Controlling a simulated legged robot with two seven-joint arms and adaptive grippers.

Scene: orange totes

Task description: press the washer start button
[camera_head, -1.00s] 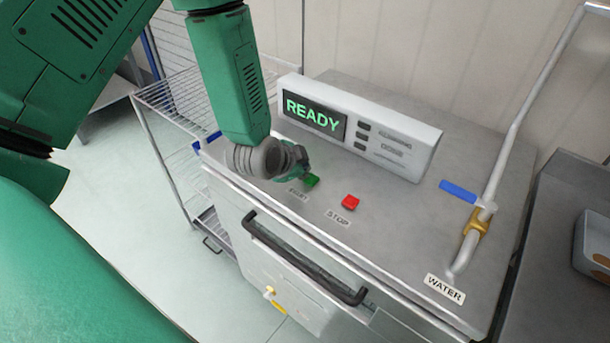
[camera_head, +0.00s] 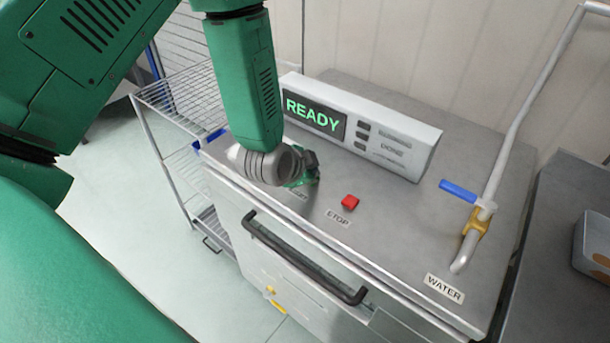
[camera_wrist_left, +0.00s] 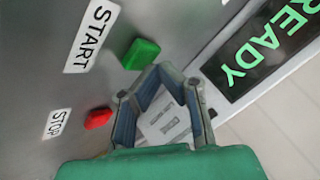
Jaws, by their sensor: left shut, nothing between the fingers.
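The washer (camera_head: 400,220) has a grey metal top with a display panel (camera_head: 425,153) that reads READY in green. The green start button (camera_wrist_left: 140,53) shows in the left wrist view beside its START label (camera_wrist_left: 92,33); in the head view my gripper mostly hides it. The red stop button (camera_head: 349,202) sits to its right in the head view and also shows in the left wrist view (camera_wrist_left: 98,118). My left gripper (camera_head: 311,178) is shut and empty over the start button. In the left wrist view its fingertips (camera_wrist_left: 160,70) are close beside the button; I cannot tell whether they touch.
A water pipe (camera_head: 508,140) with a blue lever (camera_head: 458,190) rises at the washer's right. A black handle (camera_head: 300,260) crosses the front. A wire rack (camera_head: 185,105) stands to the left. A dark counter (camera_head: 560,200) with a tray (camera_head: 594,235) stands at the right.

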